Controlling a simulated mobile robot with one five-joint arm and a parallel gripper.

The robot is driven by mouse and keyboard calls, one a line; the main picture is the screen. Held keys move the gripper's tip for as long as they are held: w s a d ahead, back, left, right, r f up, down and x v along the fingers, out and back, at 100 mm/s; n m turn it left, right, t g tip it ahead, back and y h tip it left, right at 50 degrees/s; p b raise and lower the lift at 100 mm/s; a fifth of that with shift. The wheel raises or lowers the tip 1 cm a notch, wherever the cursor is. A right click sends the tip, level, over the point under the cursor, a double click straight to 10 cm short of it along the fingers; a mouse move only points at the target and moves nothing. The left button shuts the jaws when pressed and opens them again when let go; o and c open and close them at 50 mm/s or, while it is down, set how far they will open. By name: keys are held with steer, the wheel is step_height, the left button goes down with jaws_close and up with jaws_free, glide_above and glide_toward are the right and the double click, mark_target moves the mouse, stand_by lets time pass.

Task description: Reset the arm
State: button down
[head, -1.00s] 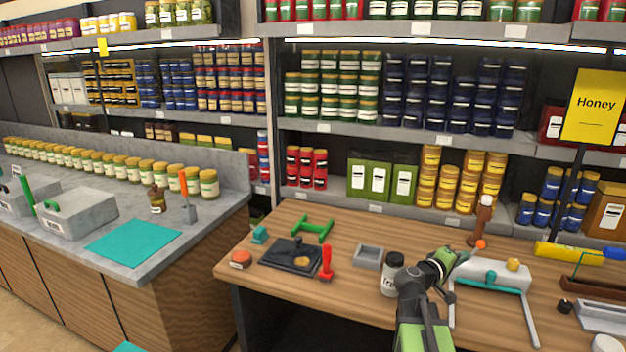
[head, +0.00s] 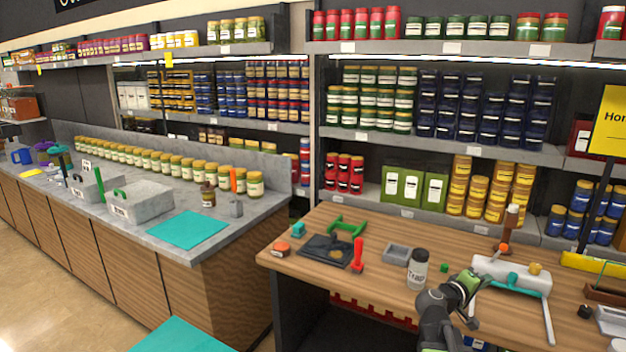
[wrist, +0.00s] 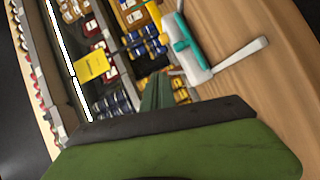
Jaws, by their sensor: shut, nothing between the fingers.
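My arm rises from the bottom of the head view, over the front of the wooden table (head: 330,278). My gripper (head: 478,277) is at its end, left of a white device with a teal bar and long grey handles (head: 512,272). I cannot tell from the picture how close it is to that device. In the wrist view the green fingers of my gripper (wrist: 157,90) are together and empty. The white device (wrist: 190,42) lies beyond them, apart from the fingers in the picture.
A brown bottle (head: 511,220) stands behind. A grey counter (head: 255,212) is at left; stocked shelves line the back.

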steer(key=s+a+f+m+g+y, duration=0.1)
steer(key=s+a+f+y, duration=0.3)
steer(key=a, duration=0.6)
steer(key=s+a+f+m+g+y, duration=0.1)
steer(key=s+a+f+g+y, duration=0.3)
steer(key=a+f, duration=0.5)
steer(key=s+a+f+m+g+y, duration=0.1)
steer(key=s+a+f+g+y, duration=0.2)
steer(key=a, duration=0.8)
steer(key=s+f+y, duration=0.2)
steer(key=s+f, duration=0.1)
steer(key=shift+s+a+f+m+y, duration=0.2)
steer(key=shift+a+f+m+y, duration=0.15)
steer(key=shift+f+m+y, duration=0.05)
steer(key=c, duration=2.1)
jaws_free()
